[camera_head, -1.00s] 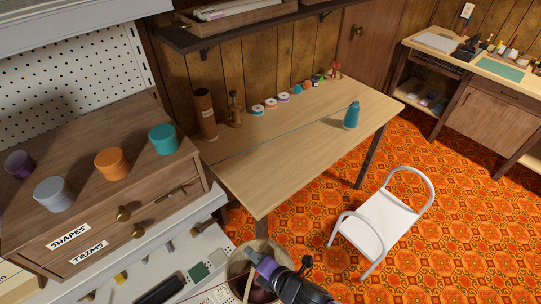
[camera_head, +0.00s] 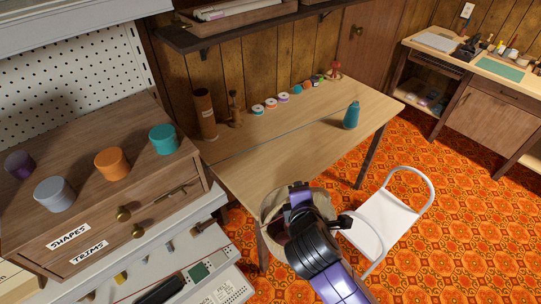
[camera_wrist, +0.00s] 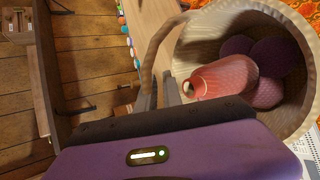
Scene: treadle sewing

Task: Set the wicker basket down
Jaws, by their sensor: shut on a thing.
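The wicker basket (camera_head: 271,206) is pale and woven, and shows in the head view at the table's near edge, partly hidden behind my arm. My gripper (camera_head: 298,190) is shut on its handle. In the wrist view the fingers of my gripper (camera_wrist: 170,92) close on the arched handle, beside the basket's open mouth (camera_wrist: 196,48). Inside lie purple round things (camera_wrist: 268,72) and a pinkish-red cylinder (camera_wrist: 222,76). The basket's underside is hidden, so I cannot tell whether it touches anything.
The wooden table (camera_head: 245,170) has a wide bare top. Spools stand along its back, and a teal bottle (camera_head: 351,115) stands near its right end. A white chair (camera_head: 385,222) is at the front right. A drawer cabinet (camera_head: 100,215) with cups is at left.

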